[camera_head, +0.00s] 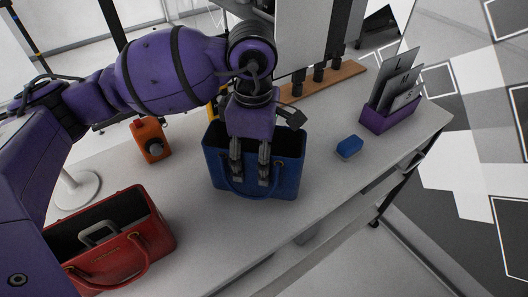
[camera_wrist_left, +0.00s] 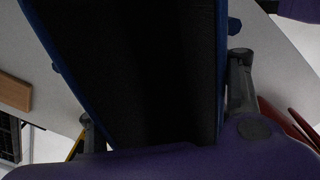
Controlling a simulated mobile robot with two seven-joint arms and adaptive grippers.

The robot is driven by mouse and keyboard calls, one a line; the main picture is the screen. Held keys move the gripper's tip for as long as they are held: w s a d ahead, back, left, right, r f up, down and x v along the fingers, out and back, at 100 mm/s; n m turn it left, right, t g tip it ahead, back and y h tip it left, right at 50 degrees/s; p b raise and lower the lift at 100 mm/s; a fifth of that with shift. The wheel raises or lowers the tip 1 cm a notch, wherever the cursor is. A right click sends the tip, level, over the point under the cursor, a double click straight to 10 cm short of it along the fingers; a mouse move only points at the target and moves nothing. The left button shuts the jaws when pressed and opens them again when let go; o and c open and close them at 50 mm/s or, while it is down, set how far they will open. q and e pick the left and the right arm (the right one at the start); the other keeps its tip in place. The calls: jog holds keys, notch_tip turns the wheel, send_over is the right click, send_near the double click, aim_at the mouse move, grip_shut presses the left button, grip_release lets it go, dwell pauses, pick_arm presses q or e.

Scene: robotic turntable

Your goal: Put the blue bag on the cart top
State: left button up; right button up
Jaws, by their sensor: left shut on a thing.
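The blue bag (camera_head: 287,184) stands upright, open side up, over the middle of the white cart top (camera_head: 190,193), near its front edge. I cannot tell whether its base touches the surface. My left gripper (camera_head: 250,181) reaches down from above and is shut on the bag at its front side, by the handle. In the left wrist view, the bag's dark inside (camera_wrist_left: 140,65) fills the middle between blue rims, with a finger on each side. The far side of the bag is partly hidden by the gripper. My right gripper is not in view.
A red handbag (camera_head: 135,246) stands at the front left, and an orange object (camera_head: 150,139) at the back left. A small blue block (camera_head: 349,147) and a purple holder (camera_head: 389,118) with grey plates are to the right. A wooden strip (camera_head: 330,79) lies behind.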

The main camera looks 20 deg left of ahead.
pick_arm(q)
jog(key=shift+a+f, duration=0.1)
jog(key=shift+f, duration=0.85)
jog(key=o, duration=1.5)
jog(key=shift+f, duration=0.15)
jog(key=shift+c, duration=0.2)
notch_tip(320, 180, up, 12)
jog(key=shift+r, duration=0.2)
